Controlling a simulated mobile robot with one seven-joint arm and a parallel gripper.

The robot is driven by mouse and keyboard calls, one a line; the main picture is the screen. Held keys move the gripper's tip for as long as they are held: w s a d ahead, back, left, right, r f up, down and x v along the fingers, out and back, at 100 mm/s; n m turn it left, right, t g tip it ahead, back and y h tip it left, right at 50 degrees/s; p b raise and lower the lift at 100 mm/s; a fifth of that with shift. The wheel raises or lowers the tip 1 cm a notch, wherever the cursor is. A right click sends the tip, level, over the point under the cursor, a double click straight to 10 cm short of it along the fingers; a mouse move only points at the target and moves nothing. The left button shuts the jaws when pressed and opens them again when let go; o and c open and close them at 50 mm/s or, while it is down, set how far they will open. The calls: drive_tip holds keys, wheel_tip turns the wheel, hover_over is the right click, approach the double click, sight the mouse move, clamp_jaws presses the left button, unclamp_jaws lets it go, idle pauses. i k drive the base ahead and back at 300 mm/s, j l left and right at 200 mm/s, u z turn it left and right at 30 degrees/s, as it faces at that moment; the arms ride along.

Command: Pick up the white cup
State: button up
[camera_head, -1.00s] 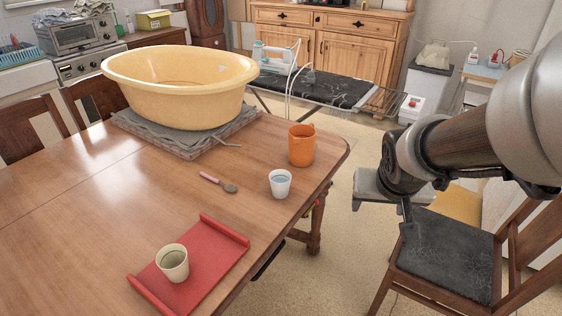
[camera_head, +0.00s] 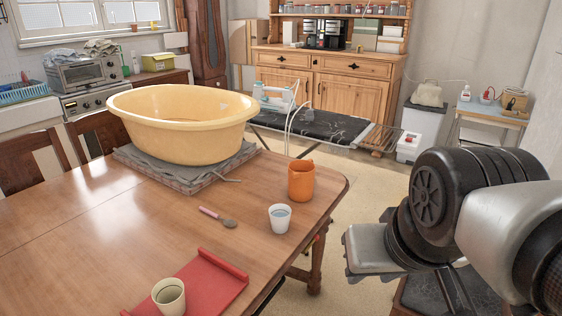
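The white cup (camera_head: 280,218) stands upright near the right edge of the wooden table (camera_head: 120,225), just in front of an orange mug (camera_head: 301,181). Its inside looks pale blue. My gripper (camera_head: 368,254) is to the right of the cup, past the table edge and apart from it. I see the grey gripper body, but its fingers do not show clearly enough to tell open from shut. Nothing is seen held in it.
A cream cup (camera_head: 169,297) stands on a red tray (camera_head: 215,284) in front. A spoon (camera_head: 218,217) lies left of the white cup. A large yellow basin (camera_head: 185,125) sits behind on a folded cloth. A chair (camera_head: 450,295) is below my arm.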

sight(280, 214)
drive_tip(key=l+u, duration=0.7)
drive_tip(key=j+u, duration=0.1)
drive_tip(key=u, duration=0.95)
